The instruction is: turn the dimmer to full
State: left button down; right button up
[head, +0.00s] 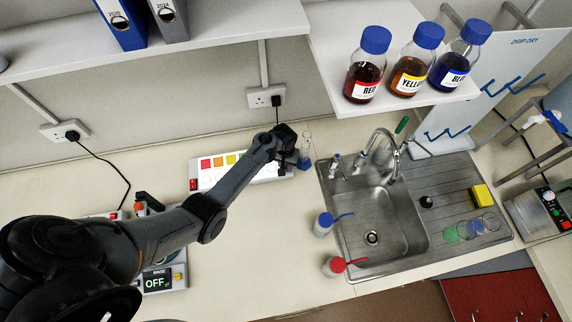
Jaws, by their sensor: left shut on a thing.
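The white light panel (212,178) lies against the back wall, with a row of coloured squares and a red switch (193,184) at its left end. My left gripper (283,168) is at the panel's right end, pointing down and shut on the dimmer there. The dimmer knob itself is hidden by the gripper, so its setting cannot be read. My right gripper is not in view.
A clear glass cylinder with a blue base (305,163) stands close beside my left gripper. A shelf with bottles (368,65) hangs above.

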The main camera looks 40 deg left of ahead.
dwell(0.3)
pick_arm(q)
jog(key=shift+r+m+p, duration=0.1)
jog(key=shift+m+p, duration=0.4)
jog(key=shift+m, duration=0.1)
jog(key=shift+m+p, duration=0.55)
jog(key=shift+m, duration=0.55)
jog(key=shift+m+p, duration=0.45)
jog(key=shift+m, duration=1.75)
jog(key=c, duration=0.9)
grip_release()
